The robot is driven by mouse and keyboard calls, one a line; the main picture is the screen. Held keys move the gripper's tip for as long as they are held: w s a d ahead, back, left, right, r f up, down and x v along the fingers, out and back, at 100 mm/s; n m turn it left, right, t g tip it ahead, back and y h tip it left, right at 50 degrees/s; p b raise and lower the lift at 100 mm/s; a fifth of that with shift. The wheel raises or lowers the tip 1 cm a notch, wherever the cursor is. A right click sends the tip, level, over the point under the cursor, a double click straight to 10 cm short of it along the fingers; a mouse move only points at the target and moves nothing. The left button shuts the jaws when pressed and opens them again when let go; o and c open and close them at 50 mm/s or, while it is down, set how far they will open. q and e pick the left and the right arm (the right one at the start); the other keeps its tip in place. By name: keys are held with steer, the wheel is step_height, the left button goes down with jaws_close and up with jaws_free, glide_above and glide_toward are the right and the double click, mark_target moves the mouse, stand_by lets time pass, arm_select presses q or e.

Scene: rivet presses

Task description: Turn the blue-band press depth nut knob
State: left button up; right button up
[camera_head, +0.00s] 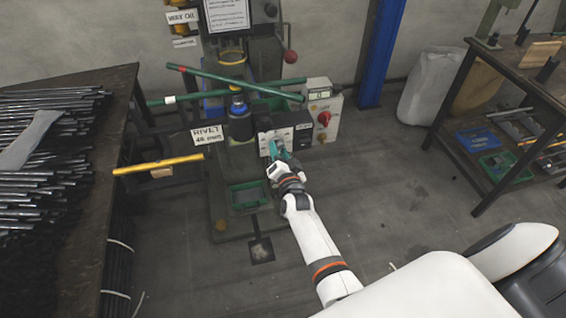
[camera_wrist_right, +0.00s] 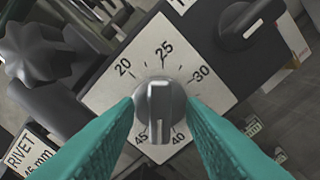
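The blue-band press (camera_head: 239,122) stands in the middle of the head view, with a blue band around its dark cylinder. A grey pointer knob (camera_wrist_right: 160,105) sits on a white dial plate (camera_wrist_right: 108,93) numbered 20 to 45. The pointer's pale line aims up, near 25. My right gripper (camera_head: 276,148) reaches the panel at the press front. In the right wrist view its teal fingers (camera_wrist_right: 160,110) are open, one on each side of the knob, with no clear contact. The fingers partly cover the plate. My left gripper is not in view.
A dark lobed knob (camera_wrist_right: 38,52) and a second black pointer knob (camera_wrist_right: 250,22) flank the dial. A control box with a red knob (camera_head: 324,118) stands right of the press. A yellow bar (camera_head: 158,164) sticks out left, beside a table of rods (camera_head: 121,100).

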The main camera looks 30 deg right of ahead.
steer(key=v, duration=1.1)
steer(key=shift+s, duration=0.3)
steer(key=shift+f, duration=0.1)
steer(key=s+a+f+n+g+y, duration=0.2)
steer(key=s+a+f+n+g, duration=0.3)
steer(key=f, duration=0.7)
steer(key=s+a+f+n+g+y, duration=0.25)
steer(key=s+f, duration=0.45)
steer(key=f, duration=0.6)
steer(key=s+d+f+n+g, duration=0.1)
steer(key=s+f, duration=0.4)
steer(key=s, duration=0.5)
steer(key=s+d+f+n+g, duration=0.2)
steer(key=s+f+g, duration=0.3)
steer(key=s, duration=0.5)
steer(key=s+d+f+n+g, duration=0.1)
steer(key=s+f+n+g, duration=0.2)
steer(key=s, duration=0.7)
step_height(320, 180, down, 2)
steer(key=shift+s+d+f+p, duration=0.2)
steer(key=shift+s+d+p, duration=0.15)
steer(key=shift+s+d, duration=0.05)
steer(key=shift+n, duration=0.25)
